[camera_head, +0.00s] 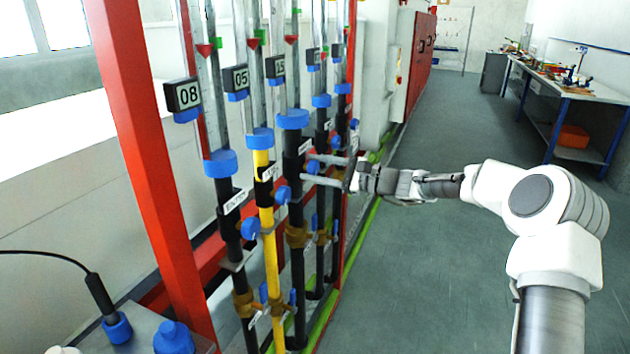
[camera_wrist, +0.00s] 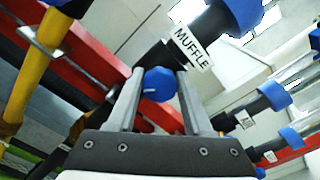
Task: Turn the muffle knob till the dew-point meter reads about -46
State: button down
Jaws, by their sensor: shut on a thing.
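The muffle knob (camera_wrist: 158,84) is a small blue knob in the wrist view, below a black pipe fitting with a white MUFFLE label (camera_wrist: 193,48). My gripper (camera_wrist: 160,77) has one finger on each side of it and is shut on it. In the head view my gripper (camera_head: 308,168) reaches in from the right to the black third pipe, and the blue knob (camera_head: 312,167) shows between its fingers. I cannot make out a dew-point meter or any reading near -46.
Displays reading 08 (camera_head: 183,95), 05 (camera_head: 236,78) and 15 (camera_head: 276,66) sit on flow tubes. Neighbouring blue knobs (camera_head: 250,228) are close by. A red post (camera_head: 150,170) stands at left. A workbench (camera_head: 570,90) is far right; the floor between is clear.

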jog(key=shift+n+b, duration=0.55)
jog(key=shift+n, duration=0.05)
jog(key=shift+c, duration=1.5)
grip_release()
jog(key=v, duration=1.7)
jog(key=shift+d, duration=0.2)
jog(key=shift+s, duration=0.1)
